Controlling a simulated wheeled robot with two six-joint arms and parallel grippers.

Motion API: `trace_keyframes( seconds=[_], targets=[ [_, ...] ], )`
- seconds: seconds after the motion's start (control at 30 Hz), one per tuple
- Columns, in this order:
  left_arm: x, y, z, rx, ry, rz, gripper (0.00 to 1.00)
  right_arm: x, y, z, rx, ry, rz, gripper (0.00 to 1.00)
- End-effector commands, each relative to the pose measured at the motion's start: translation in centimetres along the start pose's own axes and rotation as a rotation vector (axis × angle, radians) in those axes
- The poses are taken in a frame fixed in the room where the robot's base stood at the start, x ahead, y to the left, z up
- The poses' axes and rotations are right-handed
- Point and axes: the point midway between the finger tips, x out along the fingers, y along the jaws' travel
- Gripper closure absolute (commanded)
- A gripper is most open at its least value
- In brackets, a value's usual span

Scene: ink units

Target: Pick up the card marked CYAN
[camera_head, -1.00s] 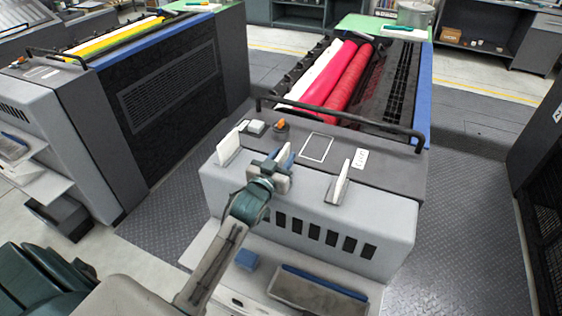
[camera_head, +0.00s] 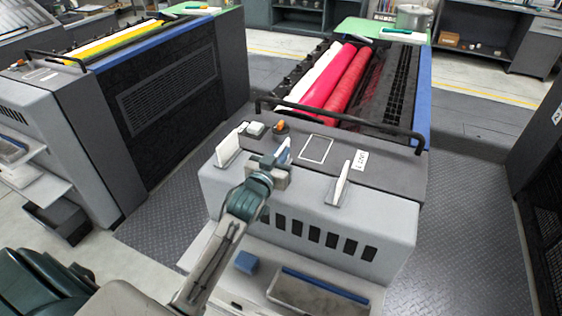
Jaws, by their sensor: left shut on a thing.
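My left gripper (camera_head: 276,163) is at the near edge of the middle printing unit's top. It is shut on a small upright card (camera_head: 284,149) with a blue and white face, which stands between two other cards. Its lower part is hidden by the jaws, and no marking on it can be read. A white card (camera_head: 229,148) stands to the left of the gripper, and another white card (camera_head: 342,184) stands to the right. I cannot read a colour word on either. My right gripper is not in view.
The middle ink unit (camera_head: 384,180) has magenta rollers (camera_head: 345,78) behind a dark rail (camera_head: 340,116). A label (camera_head: 360,160), an orange-topped knob (camera_head: 281,126) and a white button block (camera_head: 255,128) sit on its top. A blue block (camera_head: 246,262) and a tray (camera_head: 318,292) lie below.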

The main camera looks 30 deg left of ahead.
Motion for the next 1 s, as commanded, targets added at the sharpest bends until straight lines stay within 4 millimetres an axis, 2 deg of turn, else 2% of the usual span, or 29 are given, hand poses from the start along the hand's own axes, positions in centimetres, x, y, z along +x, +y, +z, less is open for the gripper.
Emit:
trace_keyframes(
  seconds=[0.07, 0.5, 1.0],
  targets=[
    [0.1, 0.0, -1.4, 0.0, 0.011, 0.001, 1.0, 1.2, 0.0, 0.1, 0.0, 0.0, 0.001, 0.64],
    [-5.9, -5.9, -1.9, 0.012, 0.001, 0.002, 1.0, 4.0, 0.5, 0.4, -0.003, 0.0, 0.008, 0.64],
    [-9.9, -10.1, -2.6, 0.013, -0.005, -0.003, 1.0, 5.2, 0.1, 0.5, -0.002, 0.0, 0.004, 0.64]
  ],
)
